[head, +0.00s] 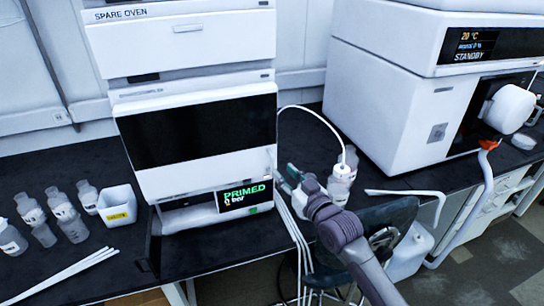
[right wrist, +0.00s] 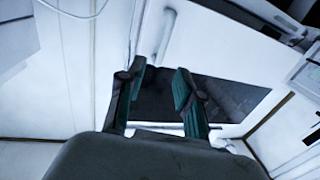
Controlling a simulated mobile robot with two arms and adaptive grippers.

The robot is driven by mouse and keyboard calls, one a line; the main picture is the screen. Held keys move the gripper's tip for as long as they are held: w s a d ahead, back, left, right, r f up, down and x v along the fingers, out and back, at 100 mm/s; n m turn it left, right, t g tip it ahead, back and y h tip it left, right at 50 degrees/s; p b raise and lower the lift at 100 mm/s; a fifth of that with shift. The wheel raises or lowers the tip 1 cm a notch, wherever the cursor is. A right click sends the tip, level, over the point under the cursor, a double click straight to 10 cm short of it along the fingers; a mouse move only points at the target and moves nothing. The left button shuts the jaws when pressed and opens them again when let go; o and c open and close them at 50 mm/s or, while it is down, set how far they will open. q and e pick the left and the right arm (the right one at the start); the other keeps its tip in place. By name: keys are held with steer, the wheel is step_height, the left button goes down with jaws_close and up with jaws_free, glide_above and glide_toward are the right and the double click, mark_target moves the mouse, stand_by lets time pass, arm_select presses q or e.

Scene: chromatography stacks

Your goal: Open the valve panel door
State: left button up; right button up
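A white instrument stack (head: 130,97) stands on the dark bench. Its middle unit has a wide black front panel (head: 200,130), and the unit below shows a small PRIMED display (head: 244,194). No part is labelled as the valve panel door, so I cannot tell for sure which it is. My right gripper (head: 291,177) is at the stack's lower right edge, beside the display. In the right wrist view its two teal fingers (right wrist: 160,82) are apart with nothing between them. A pale upright bar (right wrist: 166,36) on a white surface lies beyond them. My left gripper is out of view.
A clear bottle (head: 341,178) with a white cap and tube stands right of the gripper. Several small bottles (head: 72,226) and a white tub (head: 117,206) stand at the left. A large white instrument (head: 385,105) is at the right. White tubes (head: 297,235) hang over the bench edge.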

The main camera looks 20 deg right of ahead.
mark_target(272, 159)
steer(key=p+x, duration=0.1)
steer(key=x, duration=0.6)
steer(key=shift+w, duration=0.15)
jaws_close()
